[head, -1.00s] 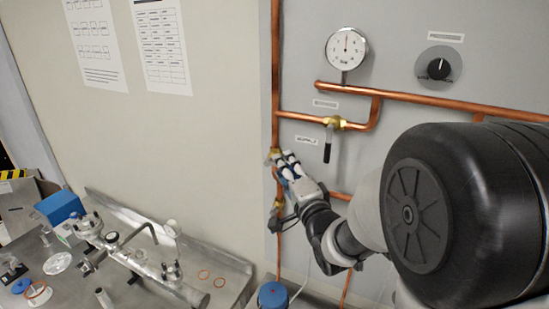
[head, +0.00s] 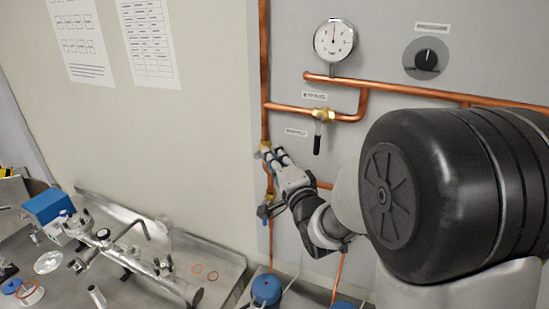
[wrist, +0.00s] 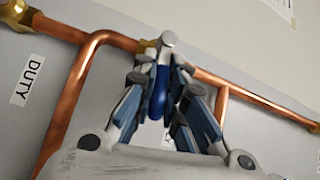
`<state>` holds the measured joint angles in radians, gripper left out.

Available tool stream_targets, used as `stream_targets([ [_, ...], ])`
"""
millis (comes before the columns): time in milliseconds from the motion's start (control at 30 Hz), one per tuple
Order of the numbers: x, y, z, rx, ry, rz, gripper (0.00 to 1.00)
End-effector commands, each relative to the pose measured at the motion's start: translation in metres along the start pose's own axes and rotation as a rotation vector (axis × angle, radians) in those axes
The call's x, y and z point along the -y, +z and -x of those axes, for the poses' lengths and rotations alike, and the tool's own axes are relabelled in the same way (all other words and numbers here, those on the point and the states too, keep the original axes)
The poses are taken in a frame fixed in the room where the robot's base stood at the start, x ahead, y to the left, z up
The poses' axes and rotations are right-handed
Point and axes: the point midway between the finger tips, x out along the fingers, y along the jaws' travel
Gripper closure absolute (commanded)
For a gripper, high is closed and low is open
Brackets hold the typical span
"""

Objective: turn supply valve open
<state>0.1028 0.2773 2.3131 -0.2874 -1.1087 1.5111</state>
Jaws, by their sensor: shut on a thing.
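The supply valve (head: 265,149) is a brass fitting on the vertical copper pipe, just left of a small label. In the head view my gripper (head: 270,156) is at this valve and hides most of its handle. In the wrist view a brass fitting (wrist: 148,45) shows just behind the fingertips. A dark blue handle (wrist: 158,97) lies between the fingers of my gripper (wrist: 163,72), which are shut on it. The handle's exact angle is hard to tell because the fingers cover its sides.
A brass bypass valve (head: 323,114) with a black lever pointing down is up and to the right. Copper pipes (head: 420,89) cross the panel. A steel bench (head: 222,262) with equipment stands lower left.

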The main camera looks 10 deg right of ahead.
Motion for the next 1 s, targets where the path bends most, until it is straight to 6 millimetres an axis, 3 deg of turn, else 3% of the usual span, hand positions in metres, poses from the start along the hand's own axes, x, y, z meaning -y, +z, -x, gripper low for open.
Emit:
stream_targets([
  [667, 0.003, -0.001, 0.000, 0.005, 0.016, 0.018, 1.00],
  [1000, 0.017, -0.002, -0.003, 0.043, 0.147, 0.157, 1.00],
])
